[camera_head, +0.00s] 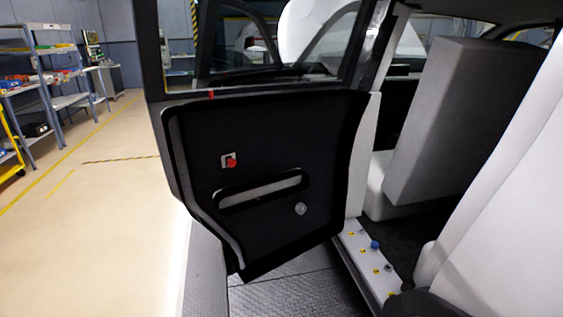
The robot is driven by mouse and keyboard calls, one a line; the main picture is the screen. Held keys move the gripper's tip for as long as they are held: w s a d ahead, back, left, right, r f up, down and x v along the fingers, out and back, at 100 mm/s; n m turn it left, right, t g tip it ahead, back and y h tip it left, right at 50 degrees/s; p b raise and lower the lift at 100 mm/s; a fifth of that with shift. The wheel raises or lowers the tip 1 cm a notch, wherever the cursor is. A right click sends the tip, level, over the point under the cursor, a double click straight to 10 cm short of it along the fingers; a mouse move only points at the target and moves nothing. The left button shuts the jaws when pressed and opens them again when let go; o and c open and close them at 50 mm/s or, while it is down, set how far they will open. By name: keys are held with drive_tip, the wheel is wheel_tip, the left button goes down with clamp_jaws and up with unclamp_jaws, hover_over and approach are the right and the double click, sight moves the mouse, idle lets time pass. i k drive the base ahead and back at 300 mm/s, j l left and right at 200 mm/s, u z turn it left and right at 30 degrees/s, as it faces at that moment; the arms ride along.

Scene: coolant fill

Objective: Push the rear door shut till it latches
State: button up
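The rear door (265,133) stands open in the middle of the head view. Its dark inner panel faces me, with a window frame above it. A red knob on a small plate (230,161), a long pull recess (262,190) and a round grey knob (300,209) show on the panel. The door's right edge is by the car body, and its left edge swings out over the floor. Its latch cannot be made out. My gripper is not in view.
Grey-white seats (450,120) fill the car's interior at right. The door sill (365,262) carries several small coloured knobs. A dark textured plate (285,293) lies below the door. Shelves (45,85) stand at far left, with open floor (90,220) before them.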

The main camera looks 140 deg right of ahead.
sight(290, 144)
drive_tip(key=z, duration=5.05)
drive_tip(key=j+u, duration=0.25)
drive_tip(key=u, duration=0.2)
drive_tip(key=j+u, duration=0.25)
drive_tip(key=u, duration=0.15)
drive_tip(key=j+u, duration=0.25)
drive_tip(key=u, duration=0.2)
drive_tip(key=i+l, duration=0.35)
drive_tip(key=l, duration=0.1)
